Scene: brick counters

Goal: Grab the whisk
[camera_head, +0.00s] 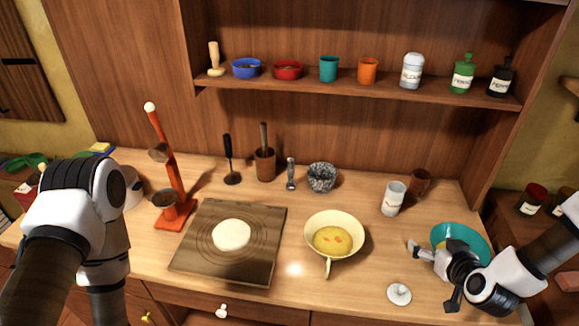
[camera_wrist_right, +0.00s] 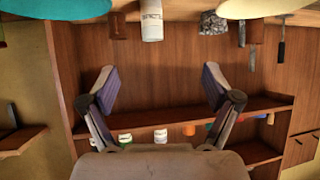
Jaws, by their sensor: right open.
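I cannot make out a clear whisk in either view. An upright tool with a black handle (camera_head: 228,150) and a dark round foot stands at the back of the counter; I cannot tell its kind. A small grey metal tool (camera_head: 291,174) stands to its right, past a brown mortar. My right gripper (camera_head: 431,276) is open and empty at the counter's right, in front of a teal bowl (camera_head: 477,240) that it partly covers. Its two spread fingers also show in the right wrist view (camera_wrist_right: 157,88), with nothing between them. My left gripper is out of view.
A cream pan (camera_head: 346,218) with yellow contents lies left of my right gripper. A white lid (camera_head: 399,294) lies near the front edge. A white canister (camera_head: 393,199) and a brown cup (camera_head: 420,181) stand behind. A dough board (camera_head: 260,262) and red stand (camera_head: 176,215) occupy the left.

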